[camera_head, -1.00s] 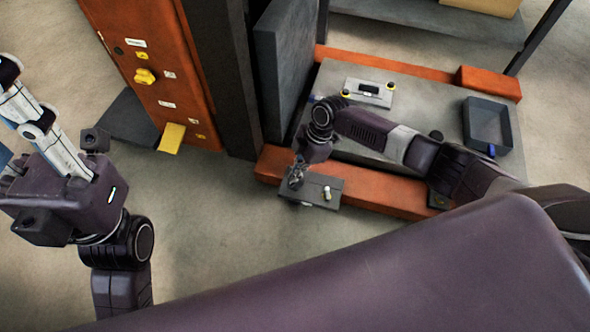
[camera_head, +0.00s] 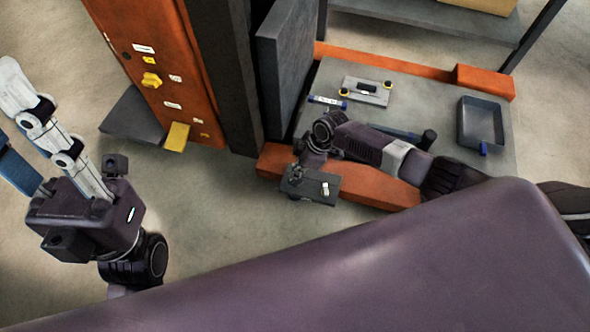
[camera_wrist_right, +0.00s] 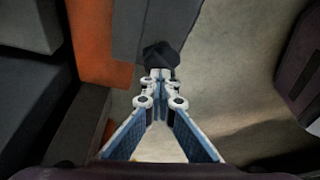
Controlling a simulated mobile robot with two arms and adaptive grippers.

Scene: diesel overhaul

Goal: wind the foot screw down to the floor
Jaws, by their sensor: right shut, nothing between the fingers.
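The foot screw's dark knob (camera_wrist_right: 161,54) shows in the right wrist view, just beyond my right fingertips (camera_wrist_right: 158,84). The fingertips are together with nothing between them; whether they touch the knob I cannot tell. In the head view my right gripper (camera_head: 296,178) points down at the left end of a dark grey foot plate (camera_head: 318,197), where it covers the screw. The screw's lower end and its gap to the floor are hidden. My left gripper (camera_head: 45,125) is at the left, away from the plate, with its fingertips partly cut off.
An orange beam (camera_head: 375,190) borders the grey deck (camera_head: 440,103), which bears a dark tray (camera_head: 480,122), a plate with yellow-ended knobs (camera_head: 366,91) and a blue-and-white tool (camera_head: 327,102). An orange cabinet (camera_head: 165,55) stands left of a dark post. Floor is clear in front.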

